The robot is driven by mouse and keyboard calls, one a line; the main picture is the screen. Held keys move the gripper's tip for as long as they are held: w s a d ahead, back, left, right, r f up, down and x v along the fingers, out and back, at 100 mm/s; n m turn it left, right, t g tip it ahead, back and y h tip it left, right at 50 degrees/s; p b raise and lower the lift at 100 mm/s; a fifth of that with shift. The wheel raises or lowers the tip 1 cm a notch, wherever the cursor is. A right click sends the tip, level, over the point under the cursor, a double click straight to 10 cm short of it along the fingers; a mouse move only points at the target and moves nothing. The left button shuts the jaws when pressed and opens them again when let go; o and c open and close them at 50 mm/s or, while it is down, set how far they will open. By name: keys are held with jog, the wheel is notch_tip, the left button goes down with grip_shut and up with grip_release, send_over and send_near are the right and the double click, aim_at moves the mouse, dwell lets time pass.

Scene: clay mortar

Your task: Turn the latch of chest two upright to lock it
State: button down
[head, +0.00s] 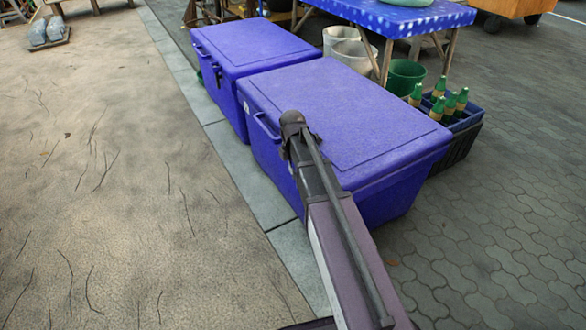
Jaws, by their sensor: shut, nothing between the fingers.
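Two blue lidded chests stand in a row, both lids closed. The far chest (252,42) has a small dark fitting (216,77) on its left-facing side, perhaps a latch. It is too small to tell its angle. The near chest (340,110) has a blue handle (266,127) on its left-facing side; no latch can be made out there. I cannot tell which one is chest two. My arm reaches up from the bottom across the near chest's left front corner, hiding part of that side. My gripper and its fingertips do not show.
A dark crate with green bottles (448,104), a green bucket (404,76) and pale buckets (352,54) stand behind the near chest. A table with a blue patterned cloth (395,17) is beyond. The brown ground (110,170) on the left is mostly clear.

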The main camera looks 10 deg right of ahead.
jog(key=shift+w+r, duration=0.1)
jog(key=shift+r, duration=0.1)
jog(key=w+a+r+p, duration=0.2)
jog(key=w+r+p, duration=0.4)
jog(key=r+p, duration=0.5)
jog(key=shift+w+r+p, duration=0.15)
jog(key=shift+r+p, duration=0.25)
jog(key=shift+p, duration=0.2)
dwell(0.4)
dwell(0.4)
jog(key=s+d+m, duration=0.2)
jog(key=s+m, duration=1.9)
jog(key=s, duration=0.2)
jog(key=shift+s+d+m, duration=0.2)
jog(key=shift+d+m, duration=0.1)
jog(key=shift+d, duration=0.1)
